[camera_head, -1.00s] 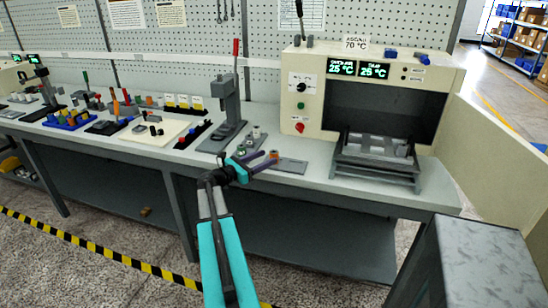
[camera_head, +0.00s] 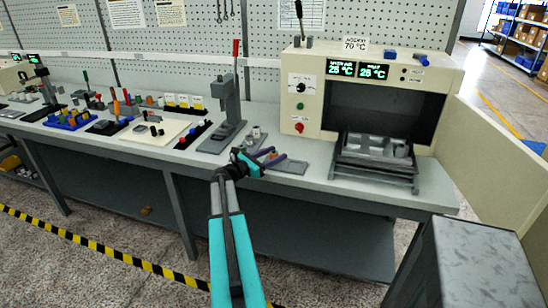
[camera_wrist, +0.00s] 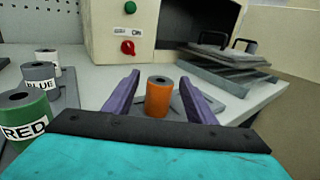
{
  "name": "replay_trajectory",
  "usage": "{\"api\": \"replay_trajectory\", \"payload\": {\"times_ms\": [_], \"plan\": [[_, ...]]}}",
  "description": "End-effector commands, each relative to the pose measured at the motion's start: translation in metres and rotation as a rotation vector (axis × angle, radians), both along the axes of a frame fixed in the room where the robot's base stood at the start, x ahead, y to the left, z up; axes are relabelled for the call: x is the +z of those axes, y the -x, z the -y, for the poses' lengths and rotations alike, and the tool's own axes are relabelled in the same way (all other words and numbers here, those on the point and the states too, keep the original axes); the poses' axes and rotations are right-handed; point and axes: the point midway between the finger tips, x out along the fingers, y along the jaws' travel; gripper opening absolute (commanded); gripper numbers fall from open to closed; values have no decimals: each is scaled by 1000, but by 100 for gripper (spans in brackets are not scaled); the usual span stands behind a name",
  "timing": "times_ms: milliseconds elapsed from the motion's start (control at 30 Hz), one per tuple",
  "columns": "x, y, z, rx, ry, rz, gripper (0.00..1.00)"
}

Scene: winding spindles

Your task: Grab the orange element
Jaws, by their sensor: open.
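The orange element (camera_wrist: 158,98) is a small upright cylinder with a dark hole in its top, standing on the bench in the wrist view. My gripper (camera_wrist: 163,84) is open, with one purple finger on each side of the orange element.
Left of the gripper stand a green cylinder labelled RED (camera_wrist: 25,117), a grey one labelled BLUE (camera_wrist: 40,78) and a white one (camera_wrist: 47,61). A heating cabinet (camera_head: 306,100) and a metal rack (camera_head: 375,160) stand right. A lever press (camera_head: 231,105) stands behind left.

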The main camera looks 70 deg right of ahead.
Motion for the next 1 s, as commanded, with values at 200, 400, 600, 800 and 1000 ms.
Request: {"api": "replay_trajectory", "payload": {"times_ms": [200, 400, 600, 800, 1000], "plan": [[0, 0, 1, 1, 0, 0, 51], [0, 0, 1, 1, 0, 0, 51], [0, 0, 1, 1, 0, 0, 42], [0, 0, 1, 1, 0, 0, 9], [0, 0, 1, 1, 0, 0, 6]]}}
